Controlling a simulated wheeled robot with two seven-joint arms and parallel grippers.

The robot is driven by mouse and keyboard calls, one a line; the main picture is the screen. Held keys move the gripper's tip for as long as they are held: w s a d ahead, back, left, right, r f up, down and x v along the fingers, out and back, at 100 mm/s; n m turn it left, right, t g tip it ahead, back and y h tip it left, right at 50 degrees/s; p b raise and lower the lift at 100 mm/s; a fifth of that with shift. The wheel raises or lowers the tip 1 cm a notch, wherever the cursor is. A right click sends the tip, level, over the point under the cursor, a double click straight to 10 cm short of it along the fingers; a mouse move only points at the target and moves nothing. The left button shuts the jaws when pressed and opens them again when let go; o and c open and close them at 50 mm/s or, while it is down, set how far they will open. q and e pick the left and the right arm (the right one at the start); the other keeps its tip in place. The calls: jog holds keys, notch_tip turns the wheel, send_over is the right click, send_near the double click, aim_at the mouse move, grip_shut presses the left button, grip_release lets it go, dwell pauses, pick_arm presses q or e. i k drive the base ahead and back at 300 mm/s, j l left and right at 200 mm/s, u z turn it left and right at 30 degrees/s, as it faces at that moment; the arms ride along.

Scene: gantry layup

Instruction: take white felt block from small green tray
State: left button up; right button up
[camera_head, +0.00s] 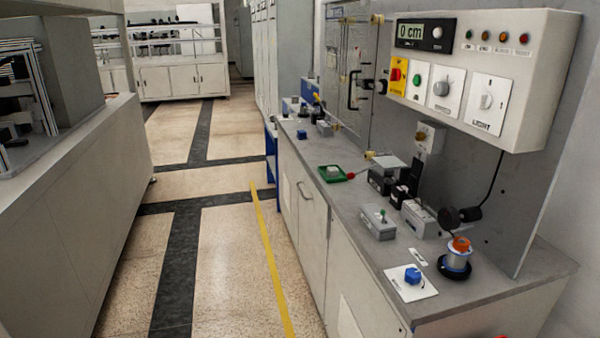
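The small green tray (321,177) lies on the grey bench at the right, near the bench's front edge. A small white block (333,170), which looks like the felt block, sits inside the tray. Neither of my grippers shows in the head view. A small red patch at the bottom edge is too cut off to identify.
The grey bench top (345,215) also carries a grey box with a green knob (379,221), a spool (456,259) and a blue knob on a white plate (412,276). A control panel (470,75) hangs above. The floor aisle (225,250) beside the bench is clear.

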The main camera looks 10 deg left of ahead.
aim_at(332, 171)
jog(key=i+j+z, duration=0.25)
jog(key=i+j, duration=0.2)
jog(key=i+j+z, duration=0.3)
jog(key=i+j, duration=0.3)
jog(key=i+j+z, duration=0.25)
jog(key=i+j, duration=0.2)
jog(key=j, duration=0.2)
